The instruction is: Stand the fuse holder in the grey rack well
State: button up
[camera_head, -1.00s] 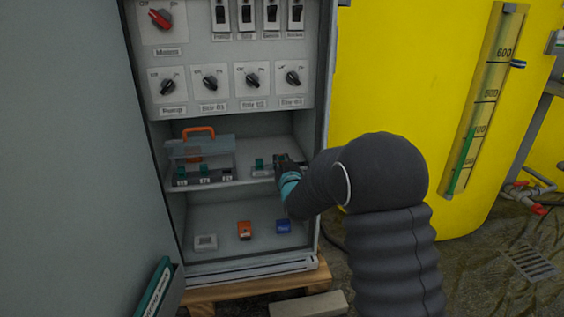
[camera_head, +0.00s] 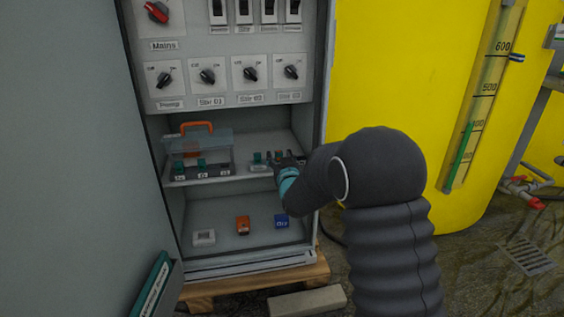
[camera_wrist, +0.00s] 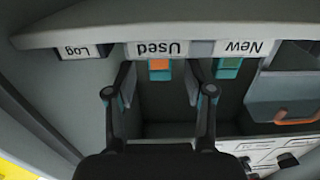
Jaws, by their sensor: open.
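My gripper (camera_head: 283,161) is at the right end of the cabinet's middle shelf. In the wrist view, which is upside down, its fingers (camera_wrist: 158,93) are spread wide and empty. A small fuse holder (camera_wrist: 159,68) with an orange top lies beyond and between the fingertips, in the grey "Used" compartment. A teal fuse holder (camera_wrist: 229,68) is in the "New" compartment beside it. In the head view, a low grey rack (camera_head: 190,172) with several teal pieces stands at the shelf's left; I cannot tell whether its wells are free.
A clear-lidded box with an orange handle (camera_head: 196,127) is at the rack. A pale block (camera_head: 204,238), an orange block (camera_head: 243,225) and a blue block (camera_head: 281,222) are on the cabinet floor. Switch panel (camera_head: 225,80) is above; the cabinet's right wall (camera_head: 322,110) is close to my arm.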

jog(key=v, duration=1.2)
